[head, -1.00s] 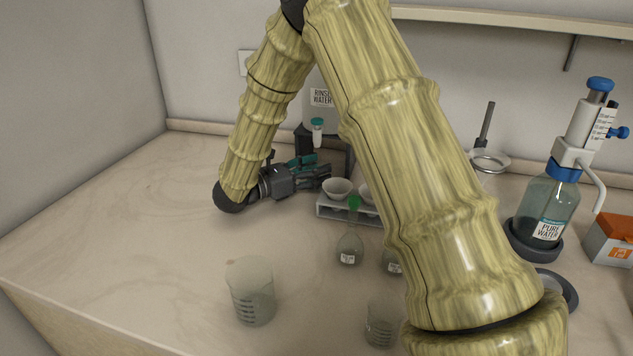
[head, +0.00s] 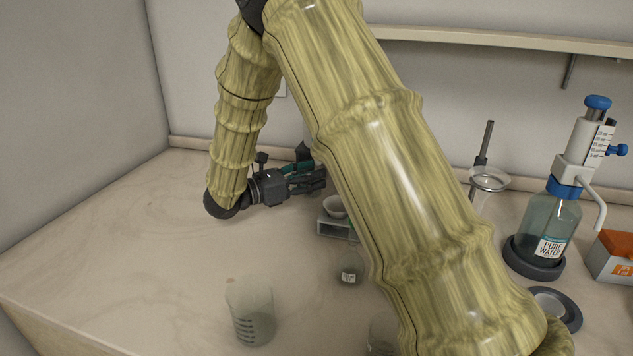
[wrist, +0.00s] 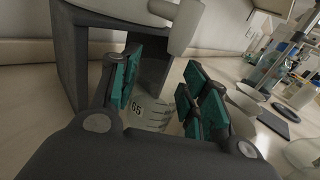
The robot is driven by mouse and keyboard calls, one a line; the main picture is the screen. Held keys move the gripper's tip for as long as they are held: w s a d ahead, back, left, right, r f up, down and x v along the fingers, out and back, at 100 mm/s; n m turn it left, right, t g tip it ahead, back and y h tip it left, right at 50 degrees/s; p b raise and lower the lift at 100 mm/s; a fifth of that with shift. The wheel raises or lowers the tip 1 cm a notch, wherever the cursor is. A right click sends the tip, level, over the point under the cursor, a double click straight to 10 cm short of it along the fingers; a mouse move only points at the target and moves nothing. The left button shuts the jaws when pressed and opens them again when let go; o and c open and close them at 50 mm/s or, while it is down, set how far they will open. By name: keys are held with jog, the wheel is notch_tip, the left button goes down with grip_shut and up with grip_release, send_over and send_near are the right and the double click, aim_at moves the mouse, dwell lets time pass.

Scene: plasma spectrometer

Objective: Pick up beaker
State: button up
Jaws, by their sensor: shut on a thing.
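My gripper (head: 308,180) is at the back of the bench. In the wrist view its teal-padded fingers (wrist: 165,88) are shut around a clear glass beaker (wrist: 151,114) with dark graduation marks. The held beaker is under a white spout (wrist: 184,27) and in front of a dark stand (wrist: 80,60). Its upper part is hard to make out, and I cannot tell whether it touches a surface. Another clear beaker (head: 250,318) stands upright at the front of the bench. A third beaker (head: 381,338) is mostly hidden behind my arm.
A small rack with a white bowl (head: 334,207) and a labelled flask (head: 349,270) are right of my gripper. A pure water bottle (head: 548,228), a ring stand (head: 489,180) and an orange-and-white box (head: 613,255) are at the right. The left bench is clear.

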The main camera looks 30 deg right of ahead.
jog(key=w+a, duration=0.2)
jog(key=a, duration=0.3)
jog(key=w+a, duration=0.3)
jog(key=a, duration=0.1)
jog(key=w+a, duration=0.2)
jog(key=a, duration=0.3)
jog(key=shift+w+a, duration=0.3)
dwell(1.0)
